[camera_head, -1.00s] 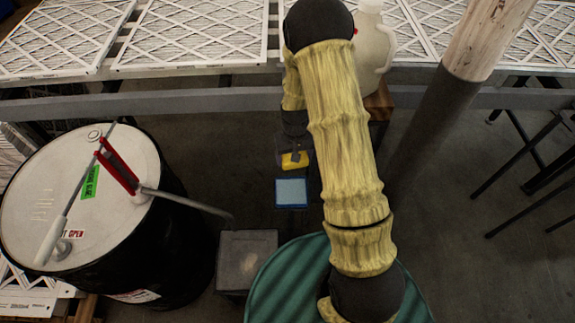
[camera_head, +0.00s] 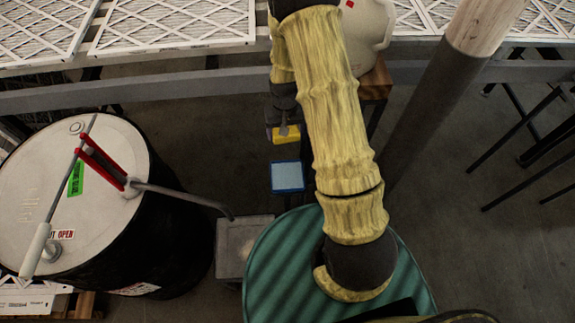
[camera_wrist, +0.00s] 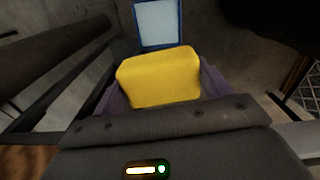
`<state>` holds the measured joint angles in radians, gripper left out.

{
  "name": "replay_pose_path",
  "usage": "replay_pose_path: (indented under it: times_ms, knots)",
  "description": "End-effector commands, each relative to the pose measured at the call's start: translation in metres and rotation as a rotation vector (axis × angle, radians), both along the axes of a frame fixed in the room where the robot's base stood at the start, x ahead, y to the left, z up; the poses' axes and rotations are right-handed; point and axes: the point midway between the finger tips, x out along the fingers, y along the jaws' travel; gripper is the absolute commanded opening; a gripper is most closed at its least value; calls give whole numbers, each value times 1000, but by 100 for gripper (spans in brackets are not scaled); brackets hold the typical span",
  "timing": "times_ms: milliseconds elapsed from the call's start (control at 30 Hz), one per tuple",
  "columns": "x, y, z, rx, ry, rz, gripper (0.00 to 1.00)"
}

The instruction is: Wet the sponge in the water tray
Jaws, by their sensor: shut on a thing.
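The yellow sponge (camera_head: 287,136) is held in my gripper (camera_head: 283,129), beyond the tray in the head view. In the wrist view the sponge (camera_wrist: 158,78) sits between the two purple fingers of my gripper (camera_wrist: 158,92), which are shut on it. The water tray (camera_head: 287,177) is a small blue-rimmed square with a pale blue inside. In the head view it lies just below the sponge, with a gap between them. In the wrist view the tray (camera_wrist: 158,24) shows past the sponge's far edge, partly hidden by it.
A black drum (camera_head: 175,215) with a white lid and a red-handled lever stands at left. A grey box (camera_head: 240,245) and a green round surface (camera_head: 290,275) are near the front. White filters (camera_head: 180,22) lie along the back. A post (camera_head: 430,115) rises at right.

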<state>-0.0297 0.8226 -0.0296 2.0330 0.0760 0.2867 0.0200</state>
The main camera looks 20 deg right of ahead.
Motion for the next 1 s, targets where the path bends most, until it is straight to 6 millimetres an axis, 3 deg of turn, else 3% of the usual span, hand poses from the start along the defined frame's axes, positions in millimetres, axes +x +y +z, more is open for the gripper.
replay_pose_path:
  times_ms: [33,100,700,833,1000]
  knots:
    - [-1,0,-19,0,1,-39,58]
    - [-2,-1,-35,0,1,-110,58]
    - [-12,-1,-168,0,0,-791,58]
    - [-13,-1,-185,0,0,-902,58]
    - [-14,-1,-189,0,0,-962,58]
